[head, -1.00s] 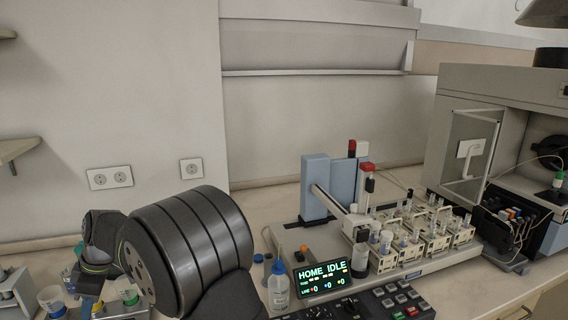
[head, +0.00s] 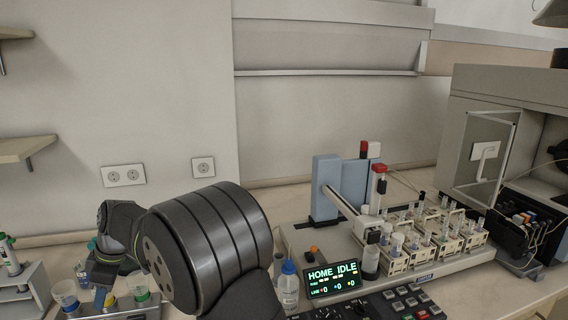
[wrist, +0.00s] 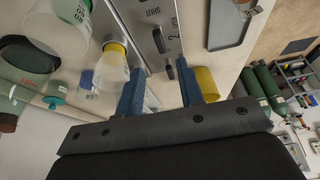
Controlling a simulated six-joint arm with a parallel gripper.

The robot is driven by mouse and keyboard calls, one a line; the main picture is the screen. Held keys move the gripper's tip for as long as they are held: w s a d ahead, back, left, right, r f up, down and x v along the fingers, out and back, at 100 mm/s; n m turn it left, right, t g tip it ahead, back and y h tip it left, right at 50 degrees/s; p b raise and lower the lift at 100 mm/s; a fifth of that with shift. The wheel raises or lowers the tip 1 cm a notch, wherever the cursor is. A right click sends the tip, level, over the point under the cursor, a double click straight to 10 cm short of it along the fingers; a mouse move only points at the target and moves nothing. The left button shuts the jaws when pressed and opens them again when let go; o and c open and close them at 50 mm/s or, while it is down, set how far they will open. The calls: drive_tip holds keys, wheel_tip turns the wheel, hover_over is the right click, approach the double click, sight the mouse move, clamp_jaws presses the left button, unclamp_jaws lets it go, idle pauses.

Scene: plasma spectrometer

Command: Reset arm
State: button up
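My gripper (wrist: 158,92) shows its two blue fingers apart in the wrist view, with no object visible between them. A translucent cup with a yellow band (wrist: 112,68) is left of the fingers, and a yellow cylinder (wrist: 205,84) is beside the right finger; I cannot tell whether it touches. In the head view, my gripper (head: 100,297) is low at the left, near a clear cup (head: 64,293) and a green-banded cup (head: 138,287). My dark arm hides part of the bench there.
The autosampler (head: 395,262) carries several racks of cups; its display (head: 333,279) reads HOME IDLE. A blue-capped bottle (head: 288,286) stands between it and my arm. The spectrometer (head: 480,92) with its clear door is at the right. A labelled metal plate (wrist: 160,30) lies beyond my fingers.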

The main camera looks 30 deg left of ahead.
drive_tip(key=x, duration=0.8)
drive_tip(key=shift+s+f, duration=0.1)
drive_tip(key=shift+f, duration=0.35)
drive_tip(key=shift+r+n, duration=0.25)
drive_tip(key=shift+n, duration=0.25)
drive_tip(key=w+a+v, duration=0.1)
drive_tip(key=v, duration=1.7)
drive_tip(key=s+a+f+n+t+h, duration=0.1)
drive_tip(key=s+f+n+t, duration=0.1)
drive_tip(key=f, duration=0.2)
drive_tip(key=s+a+f+n+t+h, duration=0.1)
drive_tip(key=s+f+n+t, duration=0.1)
drive_tip(key=f, duration=0.3)
drive_tip(key=s+a+f+n+t+h, duration=0.1)
drive_tip(key=s+f+n+t, duration=0.1)
drive_tip(key=f, duration=0.3)
drive_tip(key=shift+a+n, duration=0.35)
drive_tip(key=shift+n, duration=0.05)
drive_tip(key=shift+s+a+f+n+t, duration=0.25)
drive_tip(key=shift+f+n+t, duration=0.15)
drive_tip(key=shift+f+n, duration=0.15)
